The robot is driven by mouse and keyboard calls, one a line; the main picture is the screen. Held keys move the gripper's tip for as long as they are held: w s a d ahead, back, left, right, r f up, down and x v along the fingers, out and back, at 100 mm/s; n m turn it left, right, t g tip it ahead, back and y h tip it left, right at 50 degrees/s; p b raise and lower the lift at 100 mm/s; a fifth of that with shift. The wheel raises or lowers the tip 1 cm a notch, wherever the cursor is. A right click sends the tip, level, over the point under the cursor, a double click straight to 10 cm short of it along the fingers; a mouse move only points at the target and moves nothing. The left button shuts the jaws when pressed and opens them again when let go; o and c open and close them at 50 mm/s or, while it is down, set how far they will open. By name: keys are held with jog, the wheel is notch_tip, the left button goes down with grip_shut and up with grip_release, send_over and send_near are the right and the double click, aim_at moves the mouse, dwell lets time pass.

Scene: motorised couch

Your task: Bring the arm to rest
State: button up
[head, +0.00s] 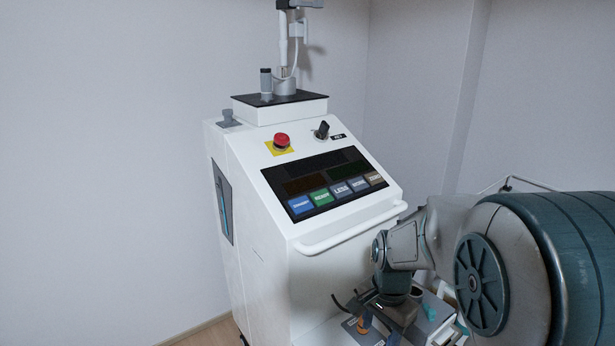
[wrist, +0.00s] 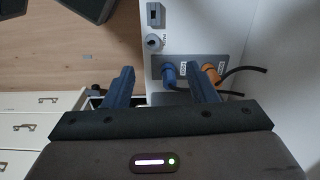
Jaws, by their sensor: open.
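My arm reaches in from the right of the head view and bends down in front of the white console (head: 265,255). My gripper (wrist: 162,82) shows in the wrist view with two blue fingers apart and nothing held between them. Beyond the fingers is a grey socket plate (wrist: 190,66) on a white panel. A blue plug (wrist: 168,76) shows between the fingertips, and an orange plug (wrist: 210,75) shows just right of the right finger. In the head view the fingers are largely hidden low by the console, near the orange plug (head: 364,323).
Black cables (wrist: 245,70) run right from the plugs, close to the right finger. A white drawer cabinet (wrist: 35,120) stands left in the wrist view, with wooden floor (wrist: 60,65) beyond. The console's front handle (head: 350,228) juts out near my wrist.

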jog(key=s+r+n+t+p, duration=0.1)
jog(key=s+r+n+p, duration=0.4)
jog(key=r, duration=0.4)
jog(key=s+r+n+t+p, duration=0.1)
jog(key=s+r+n+p, duration=0.3)
jog(key=r, duration=0.6)
jog(key=s+p, duration=0.2)
jog(key=s, duration=0.1)
jog(key=shift+s+d+r+n+t, duration=0.2)
jog(key=shift+s+n+t, duration=0.1)
jog(key=shift+s+n, duration=0.1)
